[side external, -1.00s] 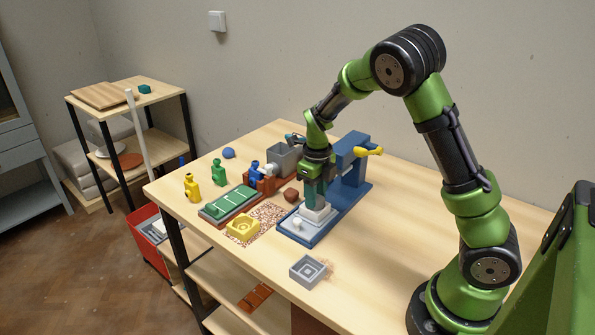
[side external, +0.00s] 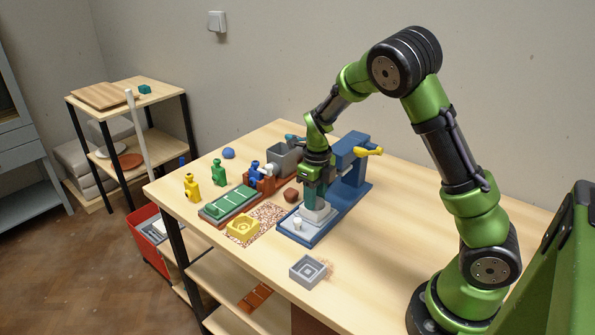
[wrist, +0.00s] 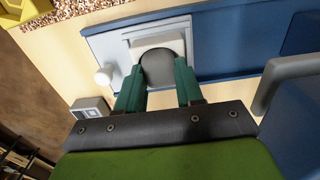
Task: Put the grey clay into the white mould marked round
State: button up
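My gripper (wrist: 160,75) points down over the pale bed of the blue press (side external: 345,205). Its two teal fingers stand on either side of a dark grey rounded lump, the grey clay (wrist: 158,68), which fills the gap between them. The white mould (side external: 319,216) sits on the press bed directly below my gripper, and part of it shows beyond the clay in the wrist view (wrist: 172,46). The fingers hide the clay in the side view. I cannot tell whether the clay touches the mould, and no marking on the mould is legible.
A yellow mould (side external: 243,227) and a grey square mould (side external: 307,270) lie nearby on the table. A white knob (side external: 297,224) stands on the press bed.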

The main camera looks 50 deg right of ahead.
notch_tip(320, 180, up, 12)
jog(key=s+a+r+n+t, duration=0.2)
jog(key=s+a+n, duration=0.2)
jog(key=n, duration=0.6)
jog(key=s+a+r+n+t+y, duration=0.1)
jog(key=s+a+r+n+t, duration=0.1)
jog(key=s+n, duration=0.4)
jog(key=s+a+r+n+t+y, duration=0.1)
jog(key=s+a+r+n+t, duration=0.2)
jog(key=n, duration=1.3)
jog(key=shift+s+a+r, duration=0.15)
jog(key=shift+s+a, duration=1.15)
jog(key=shift+a, duration=0.7)
jog(key=shift+c, duration=0.2)
